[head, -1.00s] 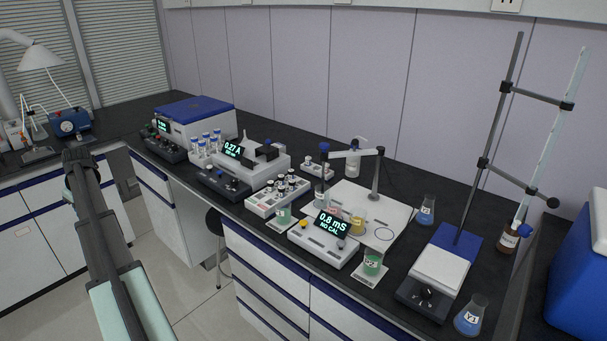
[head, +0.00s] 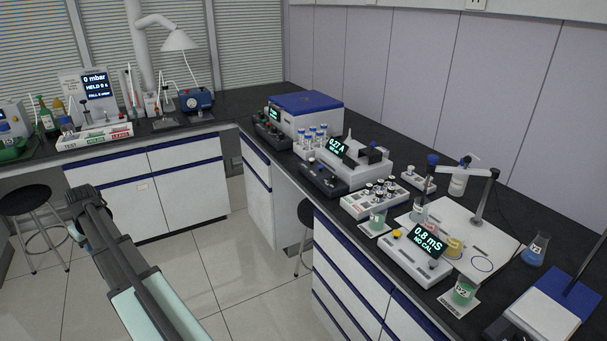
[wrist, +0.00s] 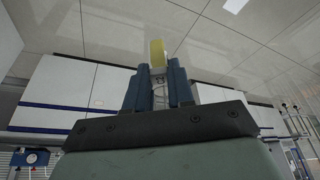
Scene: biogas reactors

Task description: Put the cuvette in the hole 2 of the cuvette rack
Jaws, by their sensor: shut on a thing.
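My gripper (wrist: 157,78) is shut on the cuvette (wrist: 157,52), whose yellow part sticks out past the fingertips in the wrist view. A clear part of it shows between the two dark fingers. In the head view my gripper (head: 82,198) is at the left, over the floor and away from the benches; the cuvette cannot be made out there. A small white block (head: 418,179) stands on the right bench behind a white rack of dark-capped vials (head: 372,203). I cannot tell for sure which holder is the cuvette rack, and no hole numbers are readable.
A meter reading 0.27 A (head: 365,172), a meter reading 0.8 mS (head: 414,258) and a blue-lidded box (head: 306,114) crowd the right bench. A tray with coloured labels (head: 95,137) is on the far bench. A stool (head: 26,200) stands left. The middle floor is open.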

